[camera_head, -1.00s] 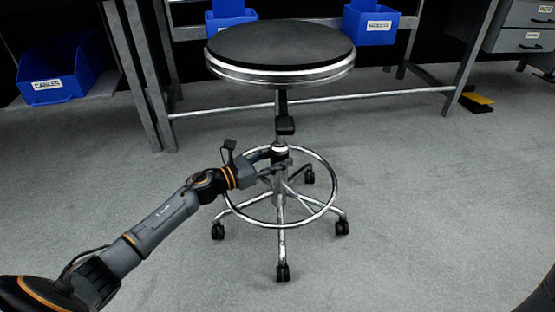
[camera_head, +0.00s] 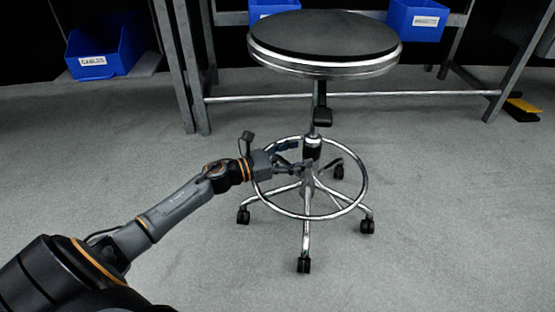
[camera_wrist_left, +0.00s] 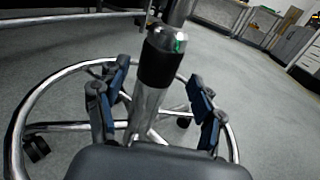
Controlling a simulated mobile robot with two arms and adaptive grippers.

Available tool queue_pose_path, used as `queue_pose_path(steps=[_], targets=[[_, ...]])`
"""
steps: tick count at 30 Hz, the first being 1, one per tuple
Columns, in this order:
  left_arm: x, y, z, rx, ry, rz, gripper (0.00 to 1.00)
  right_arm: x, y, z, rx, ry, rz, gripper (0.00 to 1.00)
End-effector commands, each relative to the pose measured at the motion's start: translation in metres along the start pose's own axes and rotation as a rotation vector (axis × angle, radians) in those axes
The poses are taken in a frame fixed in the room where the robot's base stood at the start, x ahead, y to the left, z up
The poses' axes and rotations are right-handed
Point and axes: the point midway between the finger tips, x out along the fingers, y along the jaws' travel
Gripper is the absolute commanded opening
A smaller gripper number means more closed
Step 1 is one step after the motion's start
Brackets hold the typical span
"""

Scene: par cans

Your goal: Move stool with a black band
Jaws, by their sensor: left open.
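The stool (camera_head: 325,40) stands upright on its casters, with a round black seat, chrome rim, foot ring and several legs. Its central post carries a black band (camera_head: 312,148), which also shows large in the left wrist view (camera_wrist_left: 159,66). My left gripper (camera_head: 292,159) reaches over the foot ring to the post, just below the band. In the left wrist view my left gripper (camera_wrist_left: 160,100) is open, its blue-padded fingers on either side of the post. I cannot tell whether a finger touches it. My right gripper is not in view.
A metal workbench frame (camera_head: 350,95) stands behind the stool, with blue bins (camera_head: 415,20) at its level. A blue bin labelled cables (camera_head: 100,48) sits at the upper left. Grey carpet in front and to the right is clear.

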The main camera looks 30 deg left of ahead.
Motion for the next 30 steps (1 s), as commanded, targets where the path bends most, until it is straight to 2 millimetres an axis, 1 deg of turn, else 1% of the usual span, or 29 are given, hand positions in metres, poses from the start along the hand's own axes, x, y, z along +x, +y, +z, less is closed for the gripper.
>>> queue_pose_path(steps=[1, 6, 9, 12, 18, 30], targets=[[-0.012, -0.001, -0.002, 0.000, 0.005, 0.000, 0.68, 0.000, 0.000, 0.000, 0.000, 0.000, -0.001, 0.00], [-0.043, -0.001, -0.001, -0.001, 0.003, -0.002, 0.68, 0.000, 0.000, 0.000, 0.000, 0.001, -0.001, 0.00], [-0.058, -0.001, -0.002, -0.001, 0.003, -0.001, 0.68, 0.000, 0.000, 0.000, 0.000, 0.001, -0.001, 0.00], [-0.068, -0.001, -0.001, 0.000, 0.001, -0.003, 0.68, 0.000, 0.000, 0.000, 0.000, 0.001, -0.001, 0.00], [-0.076, -0.001, 0.000, 0.001, 0.000, -0.003, 0.68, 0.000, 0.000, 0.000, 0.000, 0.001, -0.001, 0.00], [-0.076, -0.001, 0.000, 0.001, 0.000, -0.003, 0.68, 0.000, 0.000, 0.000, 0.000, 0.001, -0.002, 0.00]])
